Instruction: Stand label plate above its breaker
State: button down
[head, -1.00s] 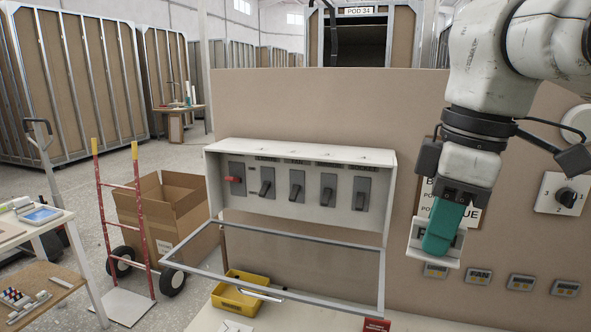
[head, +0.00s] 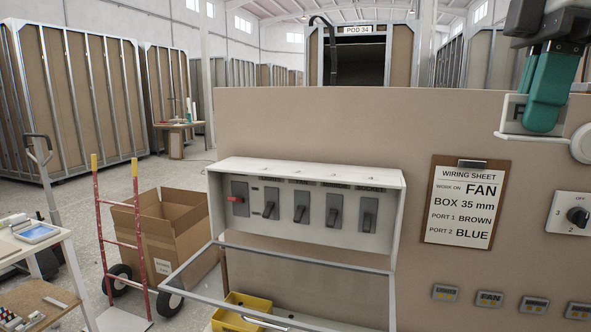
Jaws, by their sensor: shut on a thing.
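The open breaker box (head: 220,172) is on the tan panel in the middle of the head view. It holds one breaker with a red lever (head: 238,199) at the left and several dark-levered breakers, among them the second dark one (head: 301,208). Small printed names run above them, too small to read surely. My gripper (head: 545,112) is at the upper right, with teal fingers shut on a white label plate (head: 514,128). The plate shows part of a letter like F; the fingers hide the rest. It is well right of and above the box.
The box's clear-fronted lid (head: 290,262) hangs open below it. A yellow bin (head: 240,312) sits below the lid.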

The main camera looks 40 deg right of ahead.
aim_at(300, 171)
jog(key=i, duration=0.9)
